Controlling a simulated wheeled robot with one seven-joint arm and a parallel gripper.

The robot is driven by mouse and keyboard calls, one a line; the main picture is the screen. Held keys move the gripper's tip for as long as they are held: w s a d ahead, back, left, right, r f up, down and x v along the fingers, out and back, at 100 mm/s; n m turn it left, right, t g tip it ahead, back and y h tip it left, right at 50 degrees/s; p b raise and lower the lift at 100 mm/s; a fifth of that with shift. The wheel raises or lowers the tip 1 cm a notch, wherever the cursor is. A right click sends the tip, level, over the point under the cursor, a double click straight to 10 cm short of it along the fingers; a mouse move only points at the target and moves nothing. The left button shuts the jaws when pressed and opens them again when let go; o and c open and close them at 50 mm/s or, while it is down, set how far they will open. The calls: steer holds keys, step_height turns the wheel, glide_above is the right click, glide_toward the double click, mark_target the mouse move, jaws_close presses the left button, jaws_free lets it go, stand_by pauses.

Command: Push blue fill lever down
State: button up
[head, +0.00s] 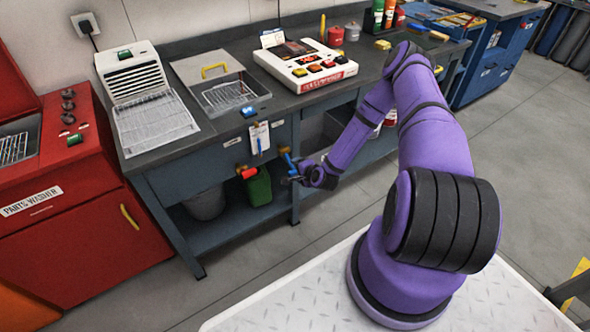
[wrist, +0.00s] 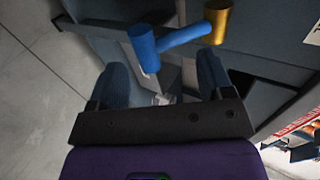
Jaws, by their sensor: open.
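The blue fill lever (head: 288,162) sticks out from the front of the grey workbench, on a brass fitting (head: 284,150). In the wrist view the blue lever (wrist: 143,47) shows as a thick blue grip joined by a blue bar to the brass fitting (wrist: 218,24). My gripper (head: 296,174) is at the bench front, close beside the lever. In the wrist view my gripper (wrist: 162,68) has its two dark fingers apart with nothing clamped. The grip's near end appears between the fingertips; I cannot tell whether they touch it.
A red lever (head: 248,173) on a brass fitting is just left of the blue one. A green container (head: 258,187) and a grey bucket (head: 204,203) sit on the shelf below. The bench leg (head: 295,165) stands close by. The floor in front is clear.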

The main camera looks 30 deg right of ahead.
steer(key=v, duration=0.7)
